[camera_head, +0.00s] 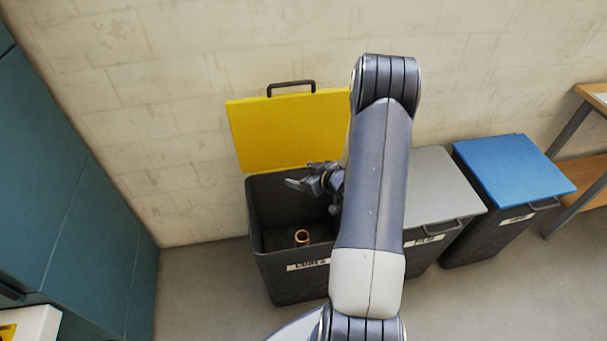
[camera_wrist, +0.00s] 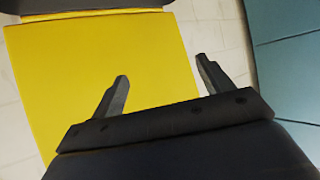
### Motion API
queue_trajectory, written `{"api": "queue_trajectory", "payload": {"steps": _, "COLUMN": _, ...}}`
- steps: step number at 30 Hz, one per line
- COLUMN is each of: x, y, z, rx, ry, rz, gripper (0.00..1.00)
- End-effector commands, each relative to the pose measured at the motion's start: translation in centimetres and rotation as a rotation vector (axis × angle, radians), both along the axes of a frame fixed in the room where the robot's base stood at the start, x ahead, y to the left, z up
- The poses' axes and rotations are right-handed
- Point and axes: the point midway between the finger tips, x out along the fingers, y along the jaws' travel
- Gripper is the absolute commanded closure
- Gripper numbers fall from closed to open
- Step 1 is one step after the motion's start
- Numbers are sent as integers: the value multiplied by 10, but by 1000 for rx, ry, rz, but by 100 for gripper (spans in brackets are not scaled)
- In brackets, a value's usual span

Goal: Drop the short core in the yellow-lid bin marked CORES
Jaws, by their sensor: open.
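The yellow-lid bin (camera_head: 282,275) stands against the wall with its yellow lid (camera_head: 290,130) raised and leaning back. Its front label seems to read CORES. The short core (camera_head: 302,237), a small copper-brown tube, is inside the bin, near its front wall. My gripper (camera_head: 298,183) is above the bin opening, in front of the lid, and apart from the core. In the wrist view my gripper (camera_wrist: 163,75) has its two fingers spread wide with nothing between them, and the yellow lid (camera_wrist: 90,70) fills much of the background. My arm hides the bin's right side.
A closed grey-lid bin (camera_head: 440,190) and a closed blue-lid bin (camera_head: 512,175) stand to the right. A teal cabinet (camera_head: 75,200) is on the left, with a white box (camera_head: 30,325) at its foot. A wooden-topped bench (camera_head: 590,95) is at far right.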

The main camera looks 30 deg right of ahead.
Motion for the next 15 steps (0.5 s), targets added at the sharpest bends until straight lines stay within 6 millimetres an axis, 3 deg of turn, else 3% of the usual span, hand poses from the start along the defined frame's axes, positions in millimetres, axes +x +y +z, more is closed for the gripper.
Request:
{"api": "queue_trajectory", "payload": {"steps": 8, "x": -3, "y": -1, "z": 1, "rx": 0, "ry": 0, "rz": -1, "gripper": 25}}
{"api": "queue_trajectory", "payload": {"steps": 15, "x": -33, "y": -13, "z": 20, "rx": -1, "ry": -1, "rz": -5, "gripper": 25}}
